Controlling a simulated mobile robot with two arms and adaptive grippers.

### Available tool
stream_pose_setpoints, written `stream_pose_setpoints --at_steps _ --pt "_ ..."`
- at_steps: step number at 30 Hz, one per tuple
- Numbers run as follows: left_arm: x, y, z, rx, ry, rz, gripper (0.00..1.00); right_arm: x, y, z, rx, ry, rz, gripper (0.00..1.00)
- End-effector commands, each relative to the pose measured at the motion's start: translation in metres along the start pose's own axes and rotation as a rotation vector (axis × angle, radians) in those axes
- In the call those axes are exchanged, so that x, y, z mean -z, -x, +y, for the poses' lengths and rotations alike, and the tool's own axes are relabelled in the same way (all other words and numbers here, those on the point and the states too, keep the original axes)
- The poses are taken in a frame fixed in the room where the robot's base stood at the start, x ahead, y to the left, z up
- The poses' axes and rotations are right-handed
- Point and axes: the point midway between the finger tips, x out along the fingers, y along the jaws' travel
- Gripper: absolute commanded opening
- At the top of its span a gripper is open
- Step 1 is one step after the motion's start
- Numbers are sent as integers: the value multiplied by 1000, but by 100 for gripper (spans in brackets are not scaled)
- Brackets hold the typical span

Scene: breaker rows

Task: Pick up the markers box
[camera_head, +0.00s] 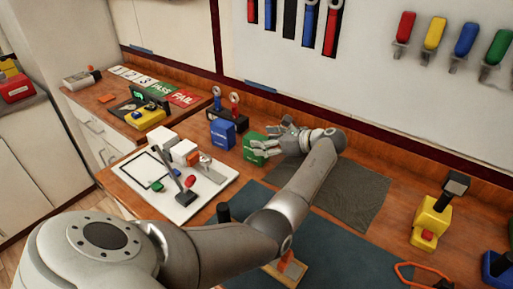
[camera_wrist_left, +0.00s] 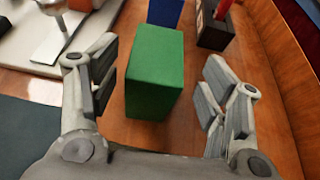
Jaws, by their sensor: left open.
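A green box (camera_head: 254,149) stands on the wooden bench, and a blue box (camera_head: 222,134) stands just left of it. Both have small labels too small to read, so I cannot tell by label which is the markers box. My left gripper (camera_head: 272,142) is open at the right side of the green box and partly covers it. In the left wrist view, the green box (camera_wrist_left: 154,75) stands upright between the spread fingers of my left gripper (camera_wrist_left: 160,95), with gaps on both sides. The blue box (camera_wrist_left: 165,12) is behind it. My right gripper does not show.
A white board (camera_head: 183,209) with parts lies to the left. A grey mat (camera_head: 345,196) and the back wall border the right side.

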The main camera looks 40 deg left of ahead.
Motion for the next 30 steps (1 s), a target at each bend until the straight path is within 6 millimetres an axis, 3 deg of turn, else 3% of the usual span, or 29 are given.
stream_pose_setpoints --at_steps 7,15,30 --pt "-3 -34 4 -2 -1 -1 70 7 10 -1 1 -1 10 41" --pt "-2 -37 4 -1 0 0 70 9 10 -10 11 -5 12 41" --pt "-4 -36 3 0 2 -2 10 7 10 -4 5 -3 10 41"
